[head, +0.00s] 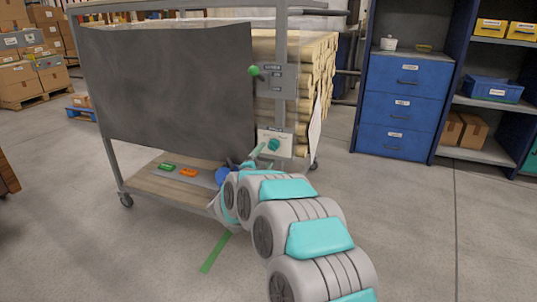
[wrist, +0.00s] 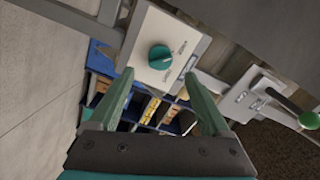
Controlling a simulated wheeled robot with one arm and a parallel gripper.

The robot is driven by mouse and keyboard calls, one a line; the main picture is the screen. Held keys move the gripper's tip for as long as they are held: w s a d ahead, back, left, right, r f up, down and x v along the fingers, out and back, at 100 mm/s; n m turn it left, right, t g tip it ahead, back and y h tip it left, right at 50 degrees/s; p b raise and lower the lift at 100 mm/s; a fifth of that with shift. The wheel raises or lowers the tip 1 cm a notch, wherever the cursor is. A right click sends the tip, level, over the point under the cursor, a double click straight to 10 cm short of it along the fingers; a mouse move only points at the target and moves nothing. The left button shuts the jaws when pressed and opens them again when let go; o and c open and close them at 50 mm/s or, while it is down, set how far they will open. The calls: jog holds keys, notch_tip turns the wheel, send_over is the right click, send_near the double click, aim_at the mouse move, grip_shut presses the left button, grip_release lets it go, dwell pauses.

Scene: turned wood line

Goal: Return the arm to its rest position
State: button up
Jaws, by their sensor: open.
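My arm reaches forward from the lower right of the head view to a wheeled metal rack. My gripper (head: 258,152) is at the rack's right post, close to a white switch panel (head: 285,146) with a round teal knob (head: 273,145). In the wrist view my gripper (wrist: 158,78) is open, with two green fingers spread and nothing between them. The teal knob (wrist: 160,57) on the white panel (wrist: 178,28) shows just beyond the fingertips. It appears apart from both fingers.
A green-knobbed lever (head: 254,71) sticks out higher on the post. A dark sheet (head: 165,90) covers the rack's front; its lower shelf (head: 150,183) holds small green and orange items. Stacked timber (head: 318,75) stands behind. Blue drawers (head: 402,105) are at right. Floor at front right is clear.

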jog(key=shift+s, duration=0.4)
jog(key=shift+a, duration=0.1)
jog(key=s+r+n+g+y, duration=0.4)
jog(key=s+n+g+y, duration=0.3)
jog(key=s+n+y, duration=0.55)
jog(key=s+d+f+n+g+h, duration=0.1)
jog(key=s+d+g, duration=0.3)
jog(key=s, duration=1.2)
jog(key=s+d+f+n+g+h, duration=0.2)
jog(key=s+d+f+g+h, duration=0.1)
jog(key=s+d, duration=0.9)
jog(key=s+d+f+n+g+h, duration=0.1)
jog(key=s+d+f+g+h, duration=0.2)
jog(key=s+d, duration=0.5)
jog(key=s+g+h, duration=0.1)
jog(key=s+g, duration=0.1)
jog(key=s, duration=0.9)
jog(key=shift+s+d, duration=0.2)
jog(key=shift+s, duration=0.15)
